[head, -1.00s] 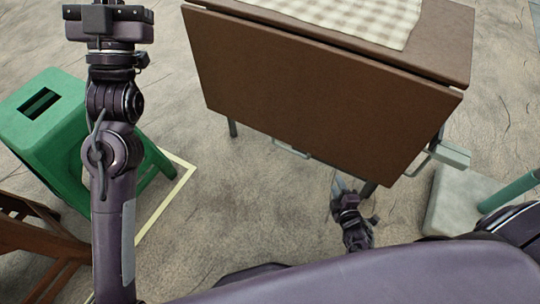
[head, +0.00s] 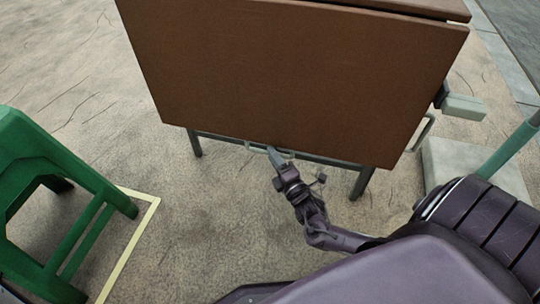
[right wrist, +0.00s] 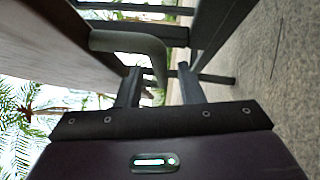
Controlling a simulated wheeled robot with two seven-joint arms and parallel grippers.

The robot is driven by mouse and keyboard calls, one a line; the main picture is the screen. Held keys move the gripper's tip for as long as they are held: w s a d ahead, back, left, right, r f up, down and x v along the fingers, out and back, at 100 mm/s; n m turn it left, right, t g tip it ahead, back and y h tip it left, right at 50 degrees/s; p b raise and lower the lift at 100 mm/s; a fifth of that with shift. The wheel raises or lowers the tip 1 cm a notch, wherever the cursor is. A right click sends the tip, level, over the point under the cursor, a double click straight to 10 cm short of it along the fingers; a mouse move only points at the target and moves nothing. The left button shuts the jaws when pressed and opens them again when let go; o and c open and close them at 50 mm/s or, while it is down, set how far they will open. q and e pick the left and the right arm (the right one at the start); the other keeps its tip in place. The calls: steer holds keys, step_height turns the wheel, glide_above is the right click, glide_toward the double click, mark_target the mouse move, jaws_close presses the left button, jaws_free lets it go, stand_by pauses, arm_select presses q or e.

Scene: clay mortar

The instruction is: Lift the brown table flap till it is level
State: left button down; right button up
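The brown table flap (head: 290,80) hangs steeply down from the table's near edge in the head view. My right gripper (head: 274,152) is at the middle of the flap's lower edge, partly against the dark space below it. In the right wrist view the flap's face (right wrist: 45,40) runs along the left. A grey curved handle (right wrist: 135,42) bends down between the fingers of my right gripper (right wrist: 159,85). The fingers stand apart on either side of the handle's end; I see no clear contact. My left gripper is out of view.
A green stool (head: 50,190) stands at the left beside a pale line on the floor. At the right are a pale block (head: 470,170) with a green pole (head: 510,150) and a grey bracket (head: 463,107). Table legs (head: 361,183) stand under the flap.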

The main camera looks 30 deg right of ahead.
steer(key=shift+w+d+r, duration=0.1)
steer(key=shift+w+r, duration=0.05)
steer(key=shift+w, duration=0.9)
steer(key=shift+c, duration=0.2)
jaws_close()
